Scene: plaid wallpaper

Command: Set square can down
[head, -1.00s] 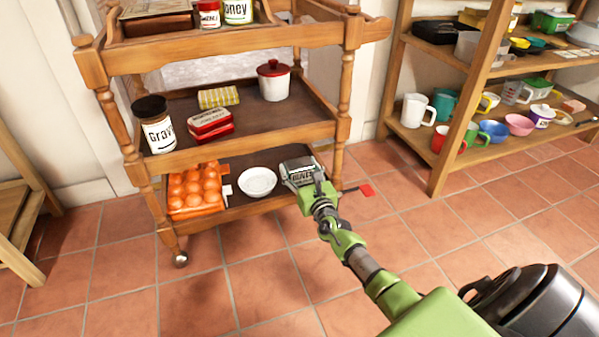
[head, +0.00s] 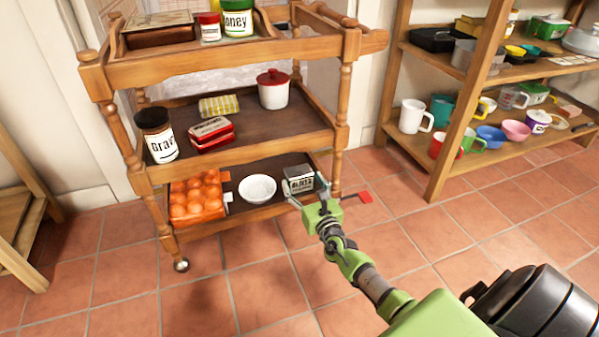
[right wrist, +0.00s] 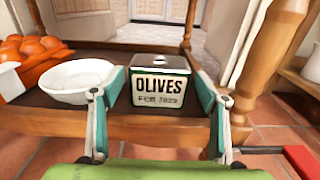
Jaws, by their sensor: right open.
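In the right wrist view the can (right wrist: 160,85) shows the word OLIVES. My right gripper (head: 308,194) is open just in front of the can. In the right wrist view its fingers (right wrist: 158,112) are spread to either side of the can's front, with gaps between them and the can. My left gripper is not in view.
A white bowl (head: 257,188) sits just left of the can, and an orange egg tray (head: 197,197) is farther left. The cart's right front post (head: 343,110) rises close to the can. A shelf (head: 432,178) with mugs stands at right.

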